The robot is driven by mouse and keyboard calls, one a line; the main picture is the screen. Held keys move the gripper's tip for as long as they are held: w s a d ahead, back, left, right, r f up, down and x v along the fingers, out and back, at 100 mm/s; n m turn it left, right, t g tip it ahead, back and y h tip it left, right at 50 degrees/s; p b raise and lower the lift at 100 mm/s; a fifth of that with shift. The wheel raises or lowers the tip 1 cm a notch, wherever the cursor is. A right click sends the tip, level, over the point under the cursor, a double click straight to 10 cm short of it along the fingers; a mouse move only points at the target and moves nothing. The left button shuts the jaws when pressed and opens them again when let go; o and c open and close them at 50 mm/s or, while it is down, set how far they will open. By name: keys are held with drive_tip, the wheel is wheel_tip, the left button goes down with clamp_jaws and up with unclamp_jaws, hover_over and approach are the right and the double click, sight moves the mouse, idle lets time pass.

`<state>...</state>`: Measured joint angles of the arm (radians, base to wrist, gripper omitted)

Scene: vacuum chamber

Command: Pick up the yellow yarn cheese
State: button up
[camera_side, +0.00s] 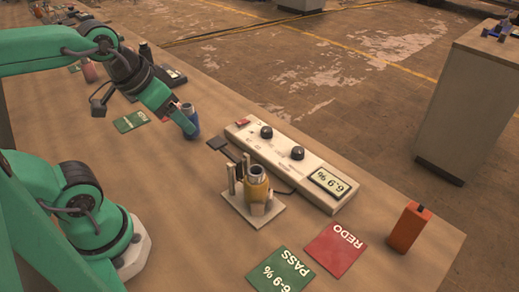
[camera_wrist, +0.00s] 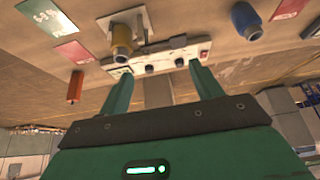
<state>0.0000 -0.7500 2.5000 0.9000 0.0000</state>
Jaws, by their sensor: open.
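The yellow yarn cheese (camera_side: 257,188) stands upright on a pale plate (camera_side: 238,209) with metal prongs beside it, near the middle of the bench in the side view. It also shows in the wrist view (camera_wrist: 121,37), above and left of the fingers. My gripper (camera_side: 188,126) is up and left of it in the side view, overlapping a blue yarn cheese (camera_side: 193,113). In the wrist view my gripper (camera_wrist: 160,70) has its two fingers wide apart with nothing held between them. The blue cheese (camera_wrist: 246,21) lies outside the fingers at the upper right there.
A long white meter (camera_side: 290,165) with two black knobs and a lit display stands just behind the plate, cabled to it. A green PASS card (camera_side: 280,272), a red REDO card (camera_side: 336,245) and an orange block (camera_side: 408,228) lie toward the right.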

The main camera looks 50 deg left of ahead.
drive_tip(key=shift+w, duration=0.1)
drive_tip(key=g, duration=0.6)
hover_over(256, 178)
drive_tip(key=w+a, duration=0.1)
wheel_tip(256, 178, down, 10)
drive_tip(key=shift+w+a+f, duration=0.1)
drive_tip(key=shift+a+f, duration=0.05)
drive_tip(key=shift+f, duration=1.75)
drive_tip(key=shift+w+a+f, duration=0.1)
drive_tip(key=shift+f, duration=1.8)
drive_tip(key=c, duration=0.9)
